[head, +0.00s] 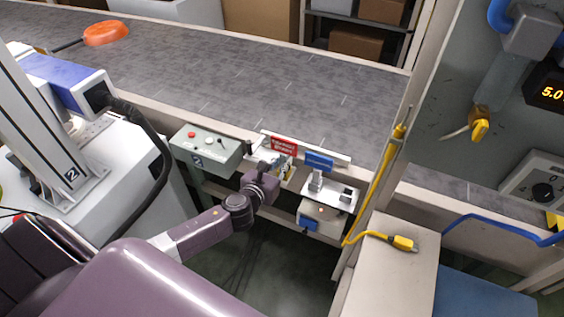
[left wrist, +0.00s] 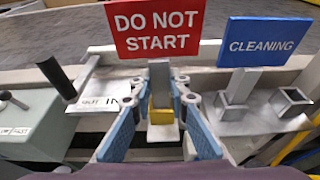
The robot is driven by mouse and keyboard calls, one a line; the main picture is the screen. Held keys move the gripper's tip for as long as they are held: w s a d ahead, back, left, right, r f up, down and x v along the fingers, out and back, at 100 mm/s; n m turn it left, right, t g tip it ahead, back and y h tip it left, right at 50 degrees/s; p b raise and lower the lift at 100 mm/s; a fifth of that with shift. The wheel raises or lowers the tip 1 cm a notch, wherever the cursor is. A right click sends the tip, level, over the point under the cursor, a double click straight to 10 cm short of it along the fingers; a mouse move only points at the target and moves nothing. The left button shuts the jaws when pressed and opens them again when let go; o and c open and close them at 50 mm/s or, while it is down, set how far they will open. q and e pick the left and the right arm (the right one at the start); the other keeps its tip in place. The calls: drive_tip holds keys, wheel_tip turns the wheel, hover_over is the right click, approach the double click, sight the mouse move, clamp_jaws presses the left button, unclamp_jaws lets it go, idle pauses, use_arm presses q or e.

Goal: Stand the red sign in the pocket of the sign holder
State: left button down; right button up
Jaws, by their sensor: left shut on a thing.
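The red sign (left wrist: 158,28), reading "DO NOT START", is upright at the top of the left wrist view, and it also shows in the head view (head: 284,145). My left gripper (left wrist: 162,104) is shut on its stem, which has a yellow part between the blue-padded fingers. The sign holder (head: 329,193) is just right of the gripper in the head view. In the left wrist view its empty square pocket (left wrist: 291,99) is at the right. The blue "CLEANING" sign (left wrist: 262,42) stands between the red sign and that pocket. Whether the red sign's foot touches anything is unclear.
A grey-green control box (head: 207,149) with buttons is left of the gripper. A dark lever (left wrist: 57,78) rises by an "OUT IN" label. The conveyor (head: 260,70) runs behind. A yellow cable (head: 381,190) hangs at the right.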

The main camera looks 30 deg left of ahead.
use_arm(q)
drive_tip(key=shift+f+b, duration=0.65)
drive_tip(key=shift+f, duration=0.2)
drive_tip(key=c, duration=1.8)
unclamp_jaws()
drive_tip(key=shift+o, duration=0.2)
drive_tip(key=v, duration=1.2)
